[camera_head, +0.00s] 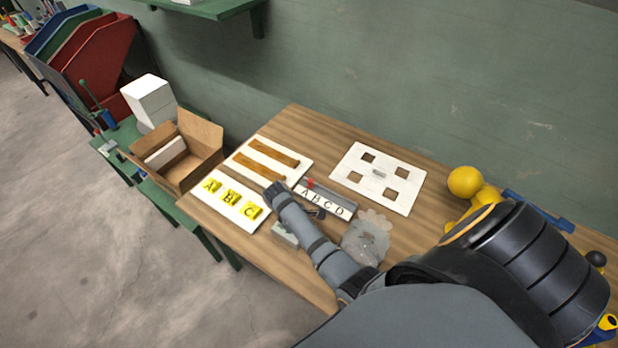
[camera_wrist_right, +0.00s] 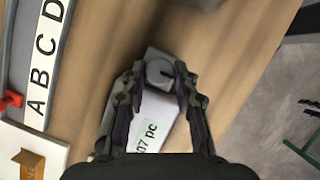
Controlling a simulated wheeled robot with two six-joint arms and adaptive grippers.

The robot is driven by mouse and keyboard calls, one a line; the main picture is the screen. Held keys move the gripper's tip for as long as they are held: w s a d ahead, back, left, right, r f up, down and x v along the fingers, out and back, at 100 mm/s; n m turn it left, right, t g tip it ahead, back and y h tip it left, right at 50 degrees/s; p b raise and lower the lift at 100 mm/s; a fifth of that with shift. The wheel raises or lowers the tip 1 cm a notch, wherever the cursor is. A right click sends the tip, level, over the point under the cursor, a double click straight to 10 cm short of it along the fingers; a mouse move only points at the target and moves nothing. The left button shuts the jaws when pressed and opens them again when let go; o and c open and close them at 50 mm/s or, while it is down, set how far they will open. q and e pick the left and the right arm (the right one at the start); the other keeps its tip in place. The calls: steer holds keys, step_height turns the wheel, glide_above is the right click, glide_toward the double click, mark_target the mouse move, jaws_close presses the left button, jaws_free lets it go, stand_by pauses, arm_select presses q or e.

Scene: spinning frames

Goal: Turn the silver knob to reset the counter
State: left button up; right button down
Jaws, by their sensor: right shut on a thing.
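The counter (camera_wrist_right: 158,107) is a light grey box with a pale green display reading "07 pc", any further digits hidden by my finger. Its silver knob (camera_wrist_right: 159,71) is round, with a dark mark, at the far end of the box in the right wrist view. My right gripper (camera_wrist_right: 159,75) has its fingertips on both sides of the knob and is shut on it. In the head view the counter (camera_head: 284,236) stands near the table's front edge, partly hidden by my right forearm, which also covers the knob. My left gripper is not in view.
A grey holder with an ABCD strip (camera_head: 325,203) lies beside the counter. A board with yellow A, B, C tiles (camera_head: 240,214) is to its left. A clear bag (camera_head: 366,240) lies to the right. A white board with square holes (camera_head: 405,177) lies behind.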

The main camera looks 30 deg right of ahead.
steer(key=shift+r, duration=0.1)
steer(key=shift+w+d+r+m+p, duration=0.1)
steer(key=shift+m+p, duration=0.45)
steer(key=shift+m, duration=0.05)
steer(key=m+g+y+p, duration=0.1)
steer(key=m+p, duration=0.1)
steer(key=m, duration=0.1)
steer(key=shift+w+d, duration=0.1)
steer(key=m+y+p, duration=0.2)
steer(key=m, duration=0.2)
steer(key=shift+d, duration=0.15)
steer(key=shift+m+y+p, duration=0.3)
steer(key=shift+m+p, duration=0.15)
steer(key=shift+m, duration=0.55)
steer(key=shift+d, duration=0.1)
steer(key=c, duration=1.3)
jaws_free()
